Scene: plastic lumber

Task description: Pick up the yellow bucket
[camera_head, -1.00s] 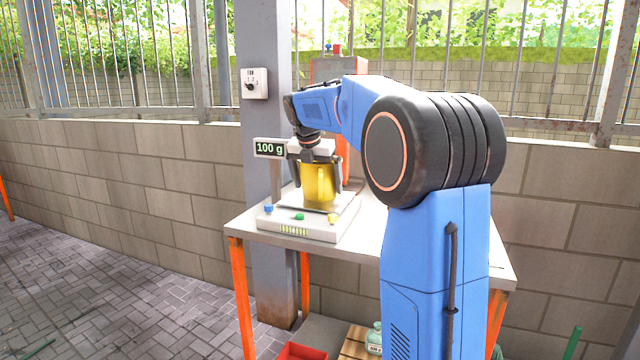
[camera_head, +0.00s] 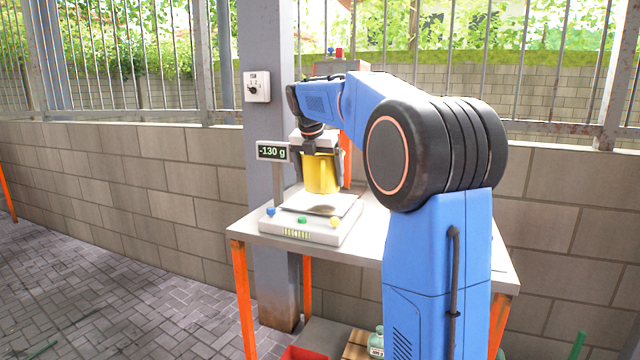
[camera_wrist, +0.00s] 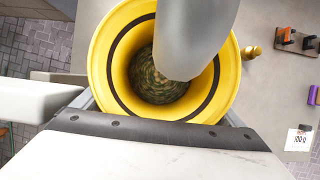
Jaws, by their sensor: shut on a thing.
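The yellow bucket (camera_head: 321,174) hangs upright in my gripper (camera_head: 322,152), a little above the scale's plate (camera_head: 318,203). A dark shadow lies on the plate below it. In the wrist view the yellow bucket (camera_wrist: 107,48) shows from above, with a dark ring inside and speckled greenish-brown matter at its bottom. A grey rounded shape covers part of its mouth there. My gripper is shut on the bucket. The scale's display (camera_head: 272,151) reads -130 g.
The scale (camera_head: 310,228) has blue, green and yellow knobs and stands on a grey table (camera_head: 365,240) with orange legs. A grey post (camera_head: 262,60) with a switch box (camera_head: 256,87) rises behind. A red crate (camera_head: 303,353) sits below. The wrist view shows a 100 g label (camera_wrist: 299,140).

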